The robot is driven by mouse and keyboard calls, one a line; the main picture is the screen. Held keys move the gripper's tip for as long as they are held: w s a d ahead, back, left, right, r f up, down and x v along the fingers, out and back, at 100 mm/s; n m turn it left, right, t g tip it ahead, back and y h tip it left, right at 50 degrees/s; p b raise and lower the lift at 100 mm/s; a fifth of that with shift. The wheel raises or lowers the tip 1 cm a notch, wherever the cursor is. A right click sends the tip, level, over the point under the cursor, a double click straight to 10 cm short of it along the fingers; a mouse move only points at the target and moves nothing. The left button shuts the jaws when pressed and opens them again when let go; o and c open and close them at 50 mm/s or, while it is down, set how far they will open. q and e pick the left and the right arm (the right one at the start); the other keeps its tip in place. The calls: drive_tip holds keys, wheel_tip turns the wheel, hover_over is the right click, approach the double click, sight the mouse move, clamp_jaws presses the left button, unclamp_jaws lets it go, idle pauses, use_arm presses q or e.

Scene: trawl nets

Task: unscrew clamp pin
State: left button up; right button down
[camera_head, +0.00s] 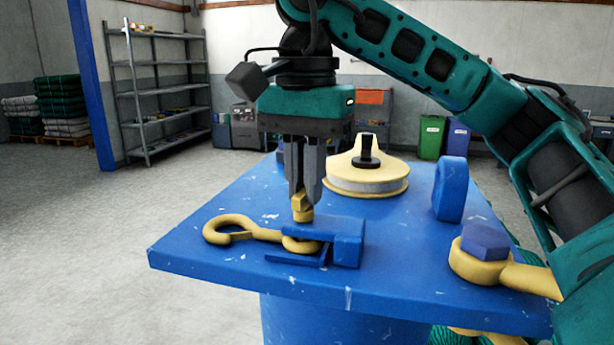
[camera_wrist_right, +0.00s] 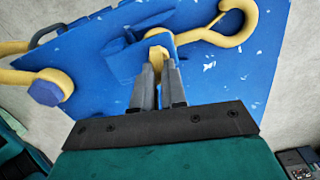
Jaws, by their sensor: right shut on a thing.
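My right gripper (camera_head: 303,200) points straight down over the blue table and is shut on the yellow head of the clamp pin (camera_head: 301,207). In the right wrist view the two grey fingers (camera_wrist_right: 159,68) close on the yellow pin head (camera_wrist_right: 157,54). The pin stands upright at the blue clamp (camera_head: 338,240), which is fixed near the table's front edge. A yellow hook (camera_head: 232,229) lies to the left, with its eye at the clamp beneath the pin. The pin's lower part is hidden. My left gripper is not in view.
The blue table (camera_head: 190,253) also bears a yellow pulley (camera_head: 367,175) at the back, an upright blue lug (camera_head: 449,188) and a yellow shackle with a blue bolt (camera_head: 485,242) at the right. The table's front left is bare. Shelving (camera_head: 160,90) stands far behind.

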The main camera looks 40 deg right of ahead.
drive_tip(key=n, duration=0.5)
drive_tip(key=shift+a+f+n, duration=0.15)
drive_tip(key=shift+f+n, duration=0.1)
drive_tip(key=shift+n, duration=0.15)
drive_tip(key=n, duration=0.5)
drive_tip(key=shift+w+a, duration=0.1)
drive_tip(key=shift+a, duration=0.05)
drive_tip(key=n, duration=0.5)
drive_tip(key=shift+a+n, duration=0.15)
drive_tip(key=shift+n, duration=0.25)
drive_tip(key=shift+a+n, duration=0.1)
drive_tip(key=shift+n, duration=2.1)
drive_tip(key=c, duration=1.2)
unclamp_jaws()
drive_tip(key=shift+r, duration=0.1)
